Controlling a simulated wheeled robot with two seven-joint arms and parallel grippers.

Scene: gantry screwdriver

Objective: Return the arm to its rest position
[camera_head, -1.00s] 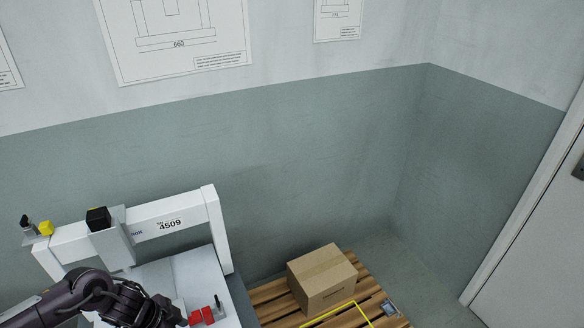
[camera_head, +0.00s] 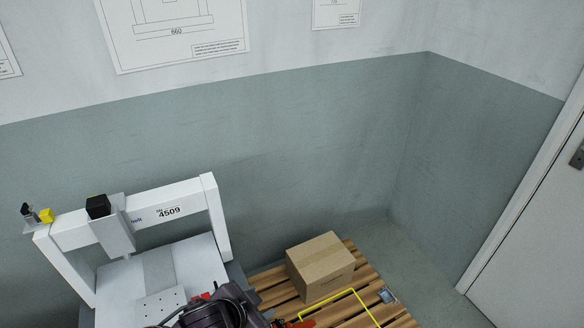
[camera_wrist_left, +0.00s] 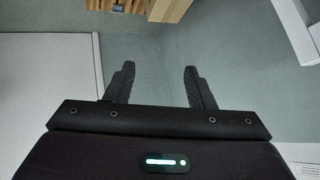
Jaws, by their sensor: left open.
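My right arm and gripper are in neither view.
A cardboard box (camera_head: 320,266) stands on a wooden pallet (camera_head: 368,274) right of the machine. A yellow frame outline (camera_head: 335,299) shows in front of the box. A white door (camera_head: 540,215) is at the right. Bare floor (camera_head: 425,270) lies between.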

